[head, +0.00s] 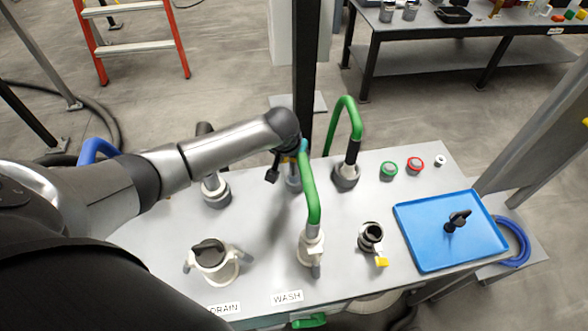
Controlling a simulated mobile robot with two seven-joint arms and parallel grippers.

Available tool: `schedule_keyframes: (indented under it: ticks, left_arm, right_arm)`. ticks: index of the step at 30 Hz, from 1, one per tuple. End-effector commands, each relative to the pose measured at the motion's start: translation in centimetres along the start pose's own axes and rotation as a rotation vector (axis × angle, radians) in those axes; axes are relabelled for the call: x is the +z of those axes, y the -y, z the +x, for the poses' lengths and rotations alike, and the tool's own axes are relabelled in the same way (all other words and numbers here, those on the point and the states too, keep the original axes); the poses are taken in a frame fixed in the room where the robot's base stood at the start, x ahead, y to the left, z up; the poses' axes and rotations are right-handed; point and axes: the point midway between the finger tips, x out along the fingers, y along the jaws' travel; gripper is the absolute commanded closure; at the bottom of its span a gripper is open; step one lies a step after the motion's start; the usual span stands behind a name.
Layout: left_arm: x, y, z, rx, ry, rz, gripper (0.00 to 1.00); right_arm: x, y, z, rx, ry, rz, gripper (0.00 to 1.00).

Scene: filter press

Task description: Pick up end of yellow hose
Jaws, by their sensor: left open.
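No yellow hose can be made out clearly. A small yellow piece (382,262) shows at the lower side of a grey and black fitting (370,238) on the table. Another sliver of yellow (585,122) shows at the right picture edge; I cannot tell what it is. My left gripper (285,168) points down over the back middle of the table, open, beside the top of a green hose (310,190). Whether it touches that hose cannot be told. The gripper is partly hidden by its own wrist. My right gripper is not in view.
The grey table (270,260) carries a second green hose (347,115), a capped DRAIN port (212,258), green and red buttons (415,164) and a blue tray (440,262) with a black part. A dark post (305,60) stands behind. A blue hose coil (517,245) hangs right.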

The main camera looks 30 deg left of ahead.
Motion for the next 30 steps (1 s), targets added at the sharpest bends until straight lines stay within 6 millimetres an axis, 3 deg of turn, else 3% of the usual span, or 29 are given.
schedule_keyframes:
  ticks: [6, 16, 30]
  left_arm:
    - [-0.1, 0.0, 2.6, 0.0, 0.001, -0.001, 0.28]
    - [-0.1, 0.0, 3.0, 0.001, 0.0, 0.001, 0.28]
    - [-0.1, 0.0, 3.0, 0.0, 0.0, 0.0, 0.8]
  right_arm:
    - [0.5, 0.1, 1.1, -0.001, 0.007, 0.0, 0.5]
    - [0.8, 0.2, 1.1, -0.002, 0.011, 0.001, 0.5]
    - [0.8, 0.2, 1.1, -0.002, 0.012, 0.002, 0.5]
